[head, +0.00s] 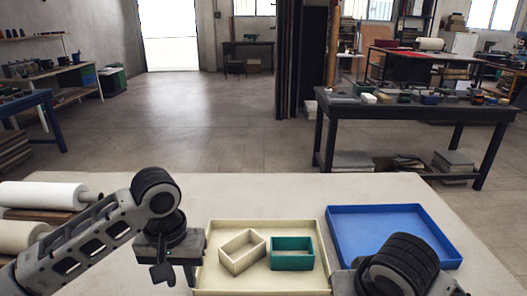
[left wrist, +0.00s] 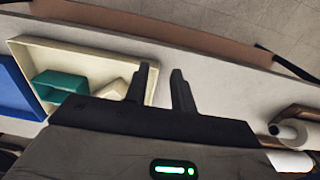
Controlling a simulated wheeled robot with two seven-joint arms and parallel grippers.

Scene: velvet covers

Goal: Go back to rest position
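My left gripper (head: 172,272) hangs over the table just left of the cream tray (head: 222,280). In the left wrist view its two fingers (left wrist: 162,88) stand apart with nothing between them, so it is open and empty. My right arm shows at the bottom right in the head view, in front of the blue tray (head: 375,232). The fingers of the right gripper are out of the picture. A small cream box (head: 238,262) and a small green box (head: 292,263) sit side by side in the cream tray.
Rolls of pale material (head: 40,195) lie at the table's left. The pale table (head: 290,190) is clear behind the trays. A dark workbench (head: 410,110) with small items stands beyond, on the right. Open floor (head: 200,120) lies behind the table.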

